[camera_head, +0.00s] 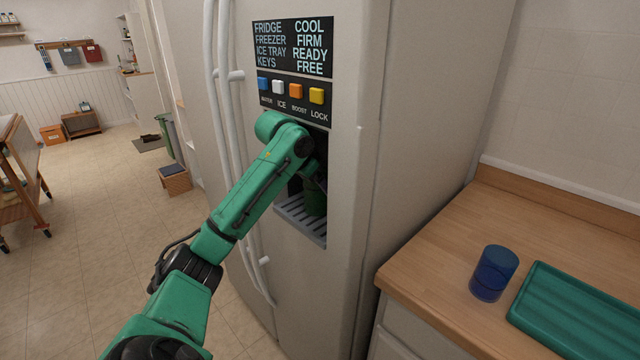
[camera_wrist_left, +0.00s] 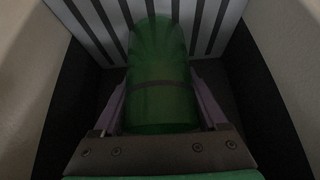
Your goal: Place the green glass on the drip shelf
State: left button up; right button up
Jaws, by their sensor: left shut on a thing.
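The green glass (camera_wrist_left: 158,85) is between the fingers of my left gripper (camera_wrist_left: 162,105), which is shut on it. In the head view the green glass (camera_head: 314,198) shows dimly inside the fridge's dispenser recess, partly hidden by my left arm. The drip shelf (camera_head: 300,222) is the slatted grey tray at the bottom of the recess; its slats also show behind the glass in the left wrist view (camera_wrist_left: 205,28). The glass is over or against the slats; I cannot tell whether it touches them. My right gripper is out of view.
The dispenser panel above the recess has blue, white, orange and yellow buttons (camera_head: 291,89). A wooden counter (camera_head: 440,250) at the right holds a blue glass (camera_head: 494,273) and a green ribbed tray (camera_head: 580,310). Recess walls stand close around my gripper.

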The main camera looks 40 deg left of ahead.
pick_arm(q)
jog(key=shift+f, duration=0.35)
jog(key=o, duration=1.4)
jog(key=shift+o, duration=0.2)
jog(key=b+v, duration=0.1)
jog(key=v, duration=0.6)
jog(key=shift+s+r, duration=0.25)
jog(key=shift+r, duration=0.05)
jog(key=shift+f, duration=0.1)
